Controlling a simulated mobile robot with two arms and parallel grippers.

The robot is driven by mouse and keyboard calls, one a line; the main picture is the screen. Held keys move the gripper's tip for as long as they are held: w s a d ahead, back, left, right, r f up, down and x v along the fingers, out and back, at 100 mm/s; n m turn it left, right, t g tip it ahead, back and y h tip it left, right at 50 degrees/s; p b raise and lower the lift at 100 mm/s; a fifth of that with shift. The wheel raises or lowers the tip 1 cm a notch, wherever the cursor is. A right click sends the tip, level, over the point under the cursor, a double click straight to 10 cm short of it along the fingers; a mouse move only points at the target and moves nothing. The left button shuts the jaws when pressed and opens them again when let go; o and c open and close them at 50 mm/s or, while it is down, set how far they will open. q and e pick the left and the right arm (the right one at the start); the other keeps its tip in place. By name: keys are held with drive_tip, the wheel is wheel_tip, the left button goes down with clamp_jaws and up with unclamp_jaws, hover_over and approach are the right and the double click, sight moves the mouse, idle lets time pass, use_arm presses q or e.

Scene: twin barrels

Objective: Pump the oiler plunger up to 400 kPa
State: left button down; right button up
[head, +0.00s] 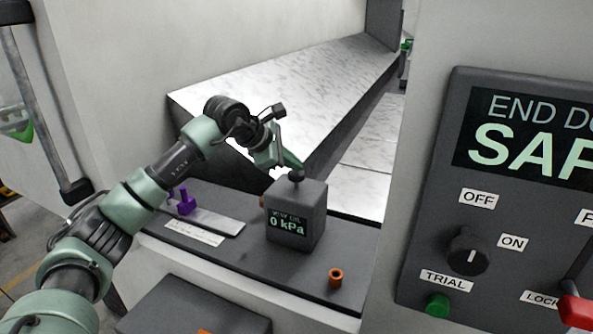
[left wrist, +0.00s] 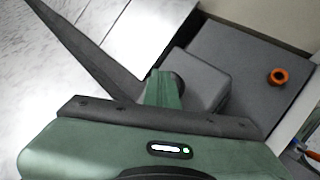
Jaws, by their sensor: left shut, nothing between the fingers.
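The oiler is a dark grey box (head: 297,225) on a dark shelf, and its small display reads 0 kPa. Its plunger has a dark round knob (head: 296,175) standing up from the top. My left gripper (head: 297,165) is shut and empty, its green fingertips just above and behind the knob; I cannot tell whether they touch it. In the left wrist view the shut fingers (left wrist: 163,85) lie over part of the knob (left wrist: 178,82), with the box (left wrist: 205,78) beyond. My right gripper is not in view.
An orange ring-like piece (head: 336,277) lies on the shelf (head: 350,240) right of the oiler. A purple part (head: 186,202) and a flat metal plate (head: 210,220) are to its left. A control panel (head: 480,180) with knob and buttons fills the right side.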

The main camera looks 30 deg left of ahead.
sight(294, 174)
use_arm(q)
drive_tip(key=shift+f+b, duration=0.35)
drive_tip(key=shift+f, duration=0.2)
idle(0.5)
drive_tip(key=shift+r+p, duration=1.15)
drive_tip(key=shift+r, duration=0.45)
wheel_tip(294, 174, up, 5)
drive_tip(key=p, duration=0.3)
drive_tip(key=shift+p, duration=0.35)
idle(1.6)
